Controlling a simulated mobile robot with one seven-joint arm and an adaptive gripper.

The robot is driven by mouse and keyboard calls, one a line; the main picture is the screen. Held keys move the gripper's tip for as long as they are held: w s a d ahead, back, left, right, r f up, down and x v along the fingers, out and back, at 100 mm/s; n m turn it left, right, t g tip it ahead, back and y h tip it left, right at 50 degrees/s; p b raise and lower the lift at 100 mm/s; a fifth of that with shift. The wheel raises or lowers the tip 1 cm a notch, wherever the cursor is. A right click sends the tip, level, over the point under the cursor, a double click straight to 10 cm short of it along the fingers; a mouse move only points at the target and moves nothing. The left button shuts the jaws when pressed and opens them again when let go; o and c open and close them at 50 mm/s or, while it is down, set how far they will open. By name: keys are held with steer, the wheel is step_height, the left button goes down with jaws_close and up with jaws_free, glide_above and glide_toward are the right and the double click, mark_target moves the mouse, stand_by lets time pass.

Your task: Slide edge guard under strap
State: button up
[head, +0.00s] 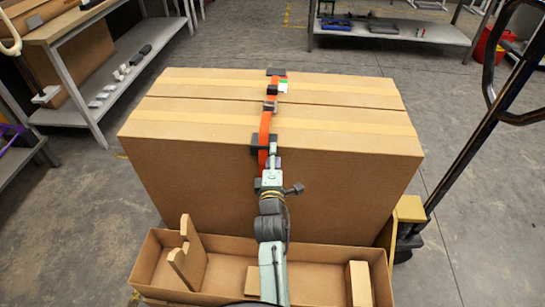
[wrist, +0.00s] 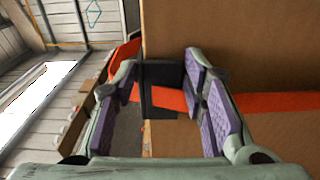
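A large cardboard carton (head: 215,160) has an orange strap (head: 265,127) running over its top and down its near face. A dark edge guard (head: 259,143) sits at the near top edge, at the strap. In the wrist view the dark guard (wrist: 161,72) is in front of my gripper (wrist: 160,80), between the two purple-padded fingers in the picture. The fingers are apart; I cannot tell whether they touch the guard. The orange strap (wrist: 172,99) crosses in front of part of the guard and continues behind the right finger along the carton face (wrist: 280,60).
Another dark guard (head: 276,72) sits at the far edge; a buckle (head: 270,104) is on the strap. An open cardboard tray (head: 320,255) with cardboard pieces stands in front. A pallet-jack handle (head: 470,150) rises at right.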

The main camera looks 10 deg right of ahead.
steer(key=o, duration=0.4)
steer(key=shift+o, duration=0.2)
